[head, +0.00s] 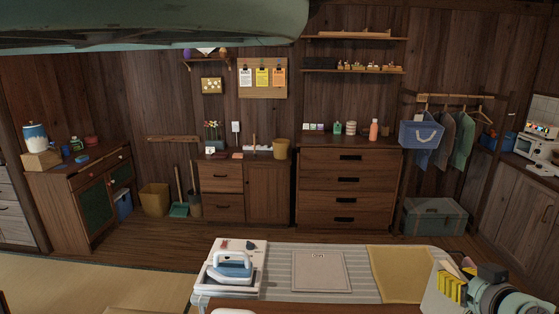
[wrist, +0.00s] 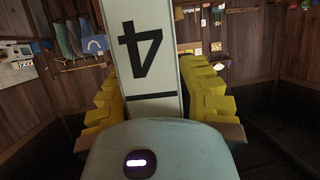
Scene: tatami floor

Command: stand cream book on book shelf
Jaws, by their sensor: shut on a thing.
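The cream book (wrist: 132,80) is upright between the yellow fingers of my gripper (wrist: 150,85) in the wrist view. It shows a large black "4" and a black line on its face. My gripper is shut on it. In the head view my gripper (head: 455,284) is at the lower right, above the right end of the ironing table, with a cream panel beside its yellow finger. I cannot tell which piece is the book shelf. Two wall shelves show at the back, an upper one (head: 352,37) and a lower one (head: 330,71) with small items.
The ironing table (head: 280,283) in front bears an iron (head: 231,267), a grey board (head: 320,271) and a yellow cloth (head: 400,274). A drawer chest (head: 348,190), a low cabinet (head: 268,192) and a clothes rack (head: 455,97) stand along the back wall. Floor between is clear.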

